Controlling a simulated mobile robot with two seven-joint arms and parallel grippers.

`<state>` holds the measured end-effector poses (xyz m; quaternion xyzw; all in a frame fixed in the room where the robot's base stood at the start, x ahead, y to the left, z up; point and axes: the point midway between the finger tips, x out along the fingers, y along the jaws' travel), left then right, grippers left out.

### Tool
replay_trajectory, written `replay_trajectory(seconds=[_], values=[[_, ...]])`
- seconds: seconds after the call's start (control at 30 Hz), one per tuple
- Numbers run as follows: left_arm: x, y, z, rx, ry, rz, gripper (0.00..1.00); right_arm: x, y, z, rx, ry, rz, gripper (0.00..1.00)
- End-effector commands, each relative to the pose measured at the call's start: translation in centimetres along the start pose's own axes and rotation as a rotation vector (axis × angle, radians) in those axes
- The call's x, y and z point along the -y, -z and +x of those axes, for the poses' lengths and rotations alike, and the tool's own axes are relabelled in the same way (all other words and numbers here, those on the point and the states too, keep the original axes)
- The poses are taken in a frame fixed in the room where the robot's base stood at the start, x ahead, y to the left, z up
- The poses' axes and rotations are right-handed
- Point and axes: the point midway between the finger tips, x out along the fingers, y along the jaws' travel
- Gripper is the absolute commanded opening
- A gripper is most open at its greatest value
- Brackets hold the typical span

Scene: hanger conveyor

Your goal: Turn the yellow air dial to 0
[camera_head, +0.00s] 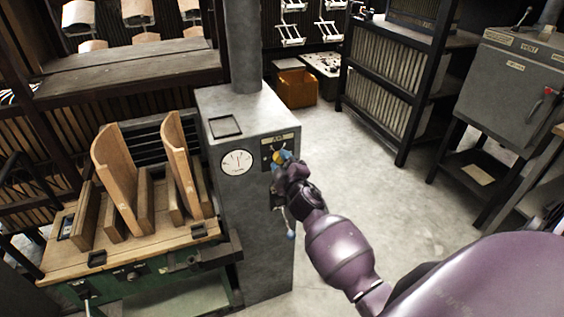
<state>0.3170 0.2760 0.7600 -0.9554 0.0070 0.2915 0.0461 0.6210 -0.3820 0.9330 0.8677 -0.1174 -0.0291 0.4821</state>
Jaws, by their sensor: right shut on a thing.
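The yellow air dial (279,156) is on a dark panel on the front of the grey metal cabinet (262,240), under a small label plate. My right gripper (281,161) is at the dial, shut on it, with the purple arm reaching in from the lower right. The fingers hide most of the dial, so its setting cannot be read. A round white gauge (237,162) with a red needle sits left of the panel; the needle points roughly upward. My left gripper is not in view.
A wooden-topped bench (140,245) with upright curved wooden boards stands left of the cabinet. A vertical pipe (243,50) rises from the cabinet top. An orange bin (297,88) and dark shelving (395,85) stand behind. The concrete floor (385,190) to the right is clear.

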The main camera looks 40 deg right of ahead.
Motion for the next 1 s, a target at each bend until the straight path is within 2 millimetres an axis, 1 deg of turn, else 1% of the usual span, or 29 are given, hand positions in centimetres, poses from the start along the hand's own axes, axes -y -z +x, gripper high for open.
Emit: replay_trajectory(seconds=[0.2, 0.47, 1.0], values=[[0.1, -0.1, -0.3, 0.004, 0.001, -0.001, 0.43, -0.1, 0.0, 0.0, -0.012, 0.007, -0.205, 0.13], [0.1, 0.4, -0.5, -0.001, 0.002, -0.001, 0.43, -0.2, 0.0, 0.0, -0.025, 0.015, -0.453, 0.13], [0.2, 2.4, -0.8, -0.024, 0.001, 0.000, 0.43, -0.4, 0.1, 0.0, -0.052, 0.033, -0.965, 0.13]])
